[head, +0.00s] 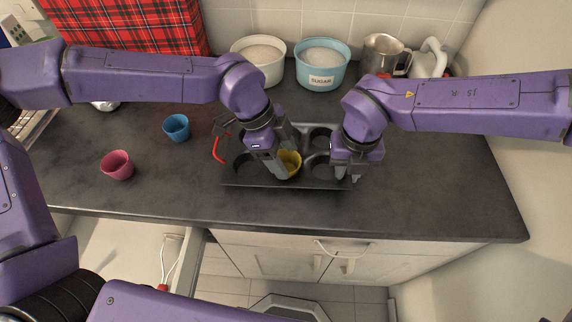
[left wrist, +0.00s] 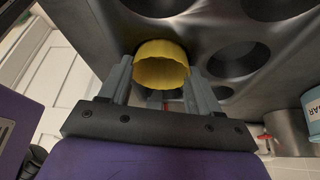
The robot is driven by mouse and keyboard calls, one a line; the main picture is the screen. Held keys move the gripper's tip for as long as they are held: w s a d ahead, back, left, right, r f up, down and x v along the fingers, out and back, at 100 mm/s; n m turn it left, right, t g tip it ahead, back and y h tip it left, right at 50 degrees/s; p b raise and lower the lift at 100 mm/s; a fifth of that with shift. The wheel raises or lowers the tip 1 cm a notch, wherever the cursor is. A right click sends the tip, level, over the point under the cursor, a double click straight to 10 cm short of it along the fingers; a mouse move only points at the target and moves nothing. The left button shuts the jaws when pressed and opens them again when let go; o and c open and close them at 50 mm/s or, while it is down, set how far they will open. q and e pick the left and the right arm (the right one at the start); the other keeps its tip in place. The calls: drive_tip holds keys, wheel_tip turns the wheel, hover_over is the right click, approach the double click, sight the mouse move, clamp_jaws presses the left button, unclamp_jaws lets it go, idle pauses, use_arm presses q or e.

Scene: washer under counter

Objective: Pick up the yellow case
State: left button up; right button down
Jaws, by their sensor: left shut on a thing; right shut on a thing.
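The yellow case (head: 291,161) is a small fluted cup at the front middle of the dark muffin tin (head: 232,184). My left gripper (head: 282,166) is shut on it. In the left wrist view the yellow case (left wrist: 160,72) sits between the two fingers, beside a round opening of the tin (left wrist: 205,45); how far it stands above the tin is hard to tell. My right gripper (head: 347,172) points down at the tin's right edge and is shut on that edge, though the contact is partly hidden.
A pink case (head: 117,165) and a blue case (head: 176,127) stand on the counter to the left. A white tub (head: 258,70), a blue sugar tub (head: 322,75) and a metal jug (head: 384,55) stand at the back. The counter's front right is clear.

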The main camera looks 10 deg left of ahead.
use_arm(q)
wheel_tip(320, 180, up, 10)
idle(0.5)
use_arm(e)
drive_tip(key=c, duration=0.9)
unclamp_jaws()
drive_tip(key=shift+o, duration=0.2)
drive_tip(key=shift+r, duration=0.15)
wheel_tip(320, 180, up, 12)
